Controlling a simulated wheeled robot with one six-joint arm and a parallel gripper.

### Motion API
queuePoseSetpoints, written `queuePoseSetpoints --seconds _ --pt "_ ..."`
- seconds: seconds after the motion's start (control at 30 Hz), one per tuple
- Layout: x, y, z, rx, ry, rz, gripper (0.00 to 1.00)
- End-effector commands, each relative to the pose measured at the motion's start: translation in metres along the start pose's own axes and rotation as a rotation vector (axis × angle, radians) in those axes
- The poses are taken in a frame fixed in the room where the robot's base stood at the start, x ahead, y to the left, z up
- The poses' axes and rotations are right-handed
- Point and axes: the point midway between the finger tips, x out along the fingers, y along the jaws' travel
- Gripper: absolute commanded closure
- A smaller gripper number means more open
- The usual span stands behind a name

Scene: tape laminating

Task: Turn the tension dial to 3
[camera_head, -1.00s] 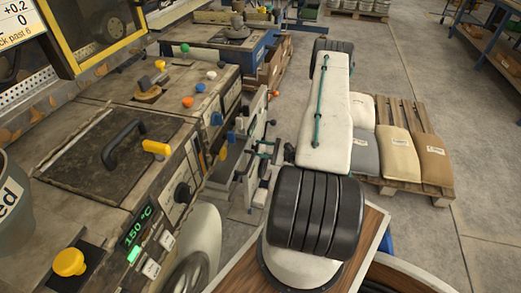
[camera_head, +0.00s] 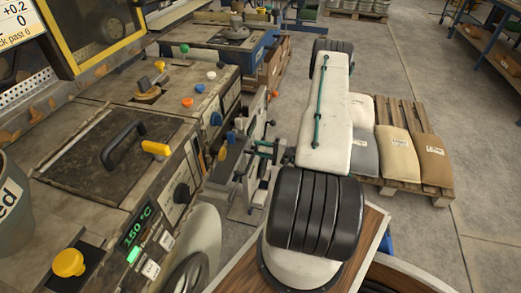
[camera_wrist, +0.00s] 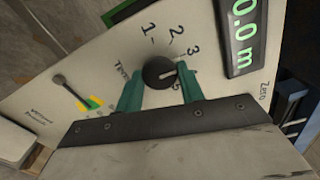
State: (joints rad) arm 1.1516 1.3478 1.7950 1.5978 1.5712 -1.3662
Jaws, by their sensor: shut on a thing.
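The tension dial (camera_wrist: 153,73) is a round black knob on a pale panel in the wrist view. Its white pointer mark faces right, below the printed 3. The numbers 1, 2 and 3 run around its upper right. A 5 shows lower down, and the place between 3 and 5 is covered by a finger. My gripper (camera_wrist: 160,78) has its two teal fingers shut on the dial, one on each side. I cannot make out this dial in the head view.
A green display (camera_wrist: 243,35) reading 0.0 m sits right of the dial. A small lever (camera_wrist: 72,92) is to its left. In the head view, a hot plate lid with a black handle (camera_head: 122,143) and a yellow knob (camera_head: 68,262) stand at left.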

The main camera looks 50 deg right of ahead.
Motion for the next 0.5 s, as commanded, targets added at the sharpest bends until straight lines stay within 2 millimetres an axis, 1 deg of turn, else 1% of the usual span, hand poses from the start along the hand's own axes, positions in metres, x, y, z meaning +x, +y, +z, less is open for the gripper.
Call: queuePoseSetpoints --seconds 0.5 --pt "-0.0011 0.0014 0.0007 -0.030 0.002 0.002 0.85"
